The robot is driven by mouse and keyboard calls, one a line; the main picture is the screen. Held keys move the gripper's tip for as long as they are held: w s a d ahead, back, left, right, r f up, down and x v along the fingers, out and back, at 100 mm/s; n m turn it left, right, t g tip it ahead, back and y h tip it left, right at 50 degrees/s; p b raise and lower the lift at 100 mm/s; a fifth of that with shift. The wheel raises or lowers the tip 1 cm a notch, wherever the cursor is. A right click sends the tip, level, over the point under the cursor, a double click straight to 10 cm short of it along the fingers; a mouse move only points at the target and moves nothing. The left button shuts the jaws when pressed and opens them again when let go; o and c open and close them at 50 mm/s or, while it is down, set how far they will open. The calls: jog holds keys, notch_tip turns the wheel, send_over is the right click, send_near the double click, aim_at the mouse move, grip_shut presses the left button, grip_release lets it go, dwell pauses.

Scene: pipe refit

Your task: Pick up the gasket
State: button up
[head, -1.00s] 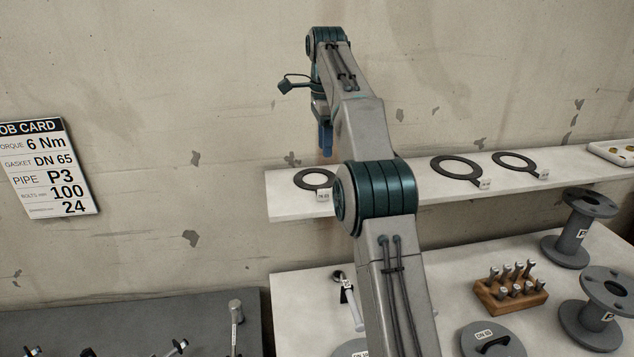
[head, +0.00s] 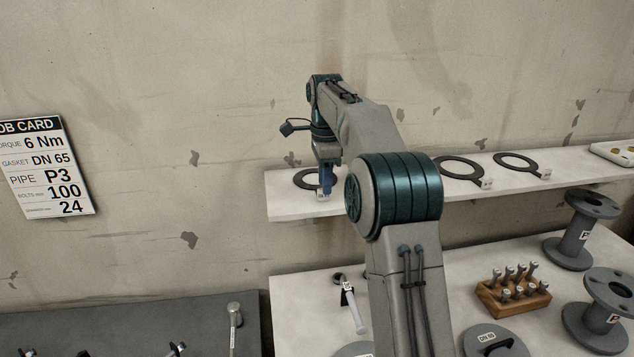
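Three flat black ring gaskets with small white tags lie on the white wall shelf (head: 285,207). The left gasket (head: 302,178) is at the shelf's left end, partly hidden by my gripper. The middle gasket (head: 458,160) and the right gasket (head: 515,155) lie further right; my arm is close to the middle one in the picture. My gripper (head: 326,192), with blue fingers, points down at the left gasket's tag. I cannot tell whether its fingers touch the tag or are open. The tag lettering is too small to read now.
A job card (head: 45,165) on the wall reads gasket DN 65, pipe P3. Below the shelf, a white table holds flanged spools (head: 572,230), a wooden bolt block (head: 512,298) and a DN-labelled lid (head: 495,345). A white tray (head: 615,152) sits at the shelf's right end.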

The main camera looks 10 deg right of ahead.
jog(key=shift+f, duration=1.2)
jog(key=shift+c, duration=0.3)
grip_shut()
jog(key=shift+r, duration=0.15)
